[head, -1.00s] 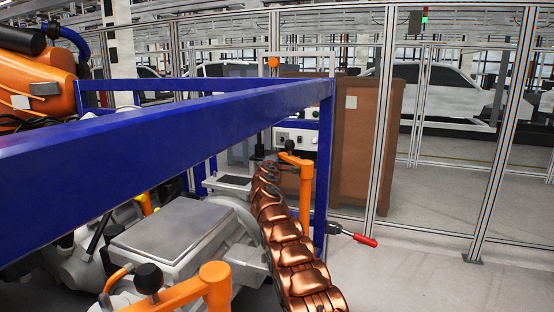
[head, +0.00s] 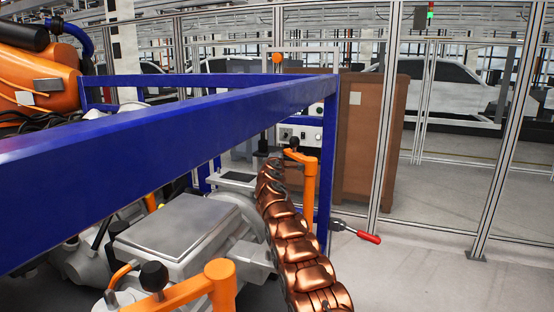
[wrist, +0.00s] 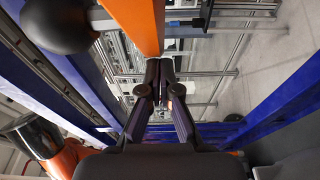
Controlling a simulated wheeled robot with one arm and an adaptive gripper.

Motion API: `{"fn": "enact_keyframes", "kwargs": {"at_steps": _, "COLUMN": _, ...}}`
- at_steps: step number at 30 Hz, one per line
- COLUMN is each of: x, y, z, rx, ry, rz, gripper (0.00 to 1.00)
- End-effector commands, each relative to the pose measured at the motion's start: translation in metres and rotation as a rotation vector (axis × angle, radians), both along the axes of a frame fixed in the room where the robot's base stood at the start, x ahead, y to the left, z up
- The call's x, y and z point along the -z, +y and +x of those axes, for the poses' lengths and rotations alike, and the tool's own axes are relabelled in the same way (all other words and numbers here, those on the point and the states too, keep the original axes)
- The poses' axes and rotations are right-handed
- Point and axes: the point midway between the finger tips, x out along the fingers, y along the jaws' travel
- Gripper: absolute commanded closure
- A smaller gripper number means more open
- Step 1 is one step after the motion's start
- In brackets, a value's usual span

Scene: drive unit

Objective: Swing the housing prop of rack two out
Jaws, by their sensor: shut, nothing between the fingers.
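An orange prop with a black ball knob (head: 311,180) stands upright at the blue rack's far post. A second orange prop (head: 221,285) with a black knob is at the front, beside the grey drive unit (head: 172,228). No label shows which is the housing prop. My copper-coloured arm reaches to the far prop; my gripper is not clear in the head view. In the wrist view my gripper (wrist: 160,75) is shut and empty. Its tips are at the end of an orange bar (wrist: 138,22), with a black ball (wrist: 55,22) to the left; contact cannot be told.
The blue rack frame (head: 150,135) crosses above the drive unit. A red-handled lever (head: 368,237) sticks out low by the far post. A brown cabinet (head: 365,140) and wire fencing stand behind. The floor at the right is clear.

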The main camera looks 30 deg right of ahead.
Motion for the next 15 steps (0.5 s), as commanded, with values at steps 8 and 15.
{"fn": "enact_keyframes", "kwargs": {"at_steps": 8, "x": -0.0023, "y": 0.0028, "z": -0.0043, "rx": -0.001, "ry": -0.001, "rz": 0.007, "gripper": 1.0}}
{"fn": "enact_keyframes", "kwargs": {"at_steps": 15, "x": -0.0034, "y": 0.007, "z": -0.0105, "rx": -0.001, "ry": -0.003, "rz": 0.009, "gripper": 1.0}}
